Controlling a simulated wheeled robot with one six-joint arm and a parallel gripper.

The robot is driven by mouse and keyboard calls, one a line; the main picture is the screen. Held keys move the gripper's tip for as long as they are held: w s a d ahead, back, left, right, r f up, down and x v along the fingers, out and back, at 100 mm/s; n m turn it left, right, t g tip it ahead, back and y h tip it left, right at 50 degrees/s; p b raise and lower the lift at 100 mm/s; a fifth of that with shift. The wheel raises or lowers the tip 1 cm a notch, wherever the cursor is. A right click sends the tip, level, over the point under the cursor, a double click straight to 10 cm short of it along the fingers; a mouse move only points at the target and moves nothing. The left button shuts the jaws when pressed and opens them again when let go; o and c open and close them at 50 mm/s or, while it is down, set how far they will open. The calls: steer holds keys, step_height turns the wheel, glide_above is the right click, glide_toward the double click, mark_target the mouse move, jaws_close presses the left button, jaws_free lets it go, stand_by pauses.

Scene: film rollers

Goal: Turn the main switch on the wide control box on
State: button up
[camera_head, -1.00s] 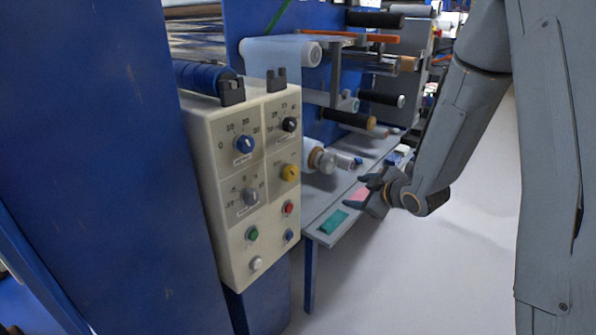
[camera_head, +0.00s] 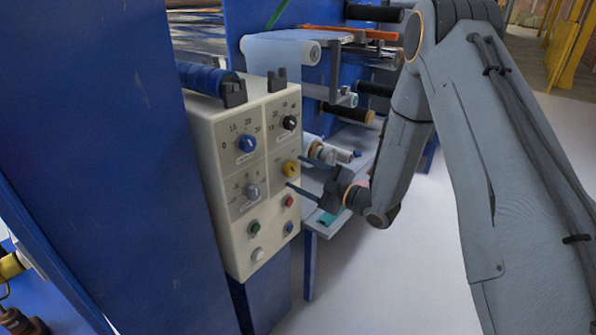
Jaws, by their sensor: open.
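The wide control box (camera_head: 236,200) is cream coloured and hangs on the blue machine, left of centre. I cannot read which one is labelled as the main switch.
Film rollers (camera_head: 284,51) and a grey shelf (camera_head: 327,222) lie behind and right of the box. A blue panel (camera_head: 90,150) fills the left. Pale floor is free below.

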steer(key=shift+w+a, duration=0.45)
steer(key=shift+a, duration=0.15)
steer(key=c, duration=1)
steer(key=shift+c, duration=0.2)
steer(key=shift+m, duration=0.4)
steer(key=m, duration=0.2)
steer(key=shift+m, duration=0.4)
steer(key=m, duration=0.3)
steer(key=shift+m, duration=0.3)
steer(key=m, duration=0.6)
steer(key=shift+s+f+m, duration=0.1)
steer(key=shift+f+m, duration=0.05)
steer(key=shift+m, duration=0.25)
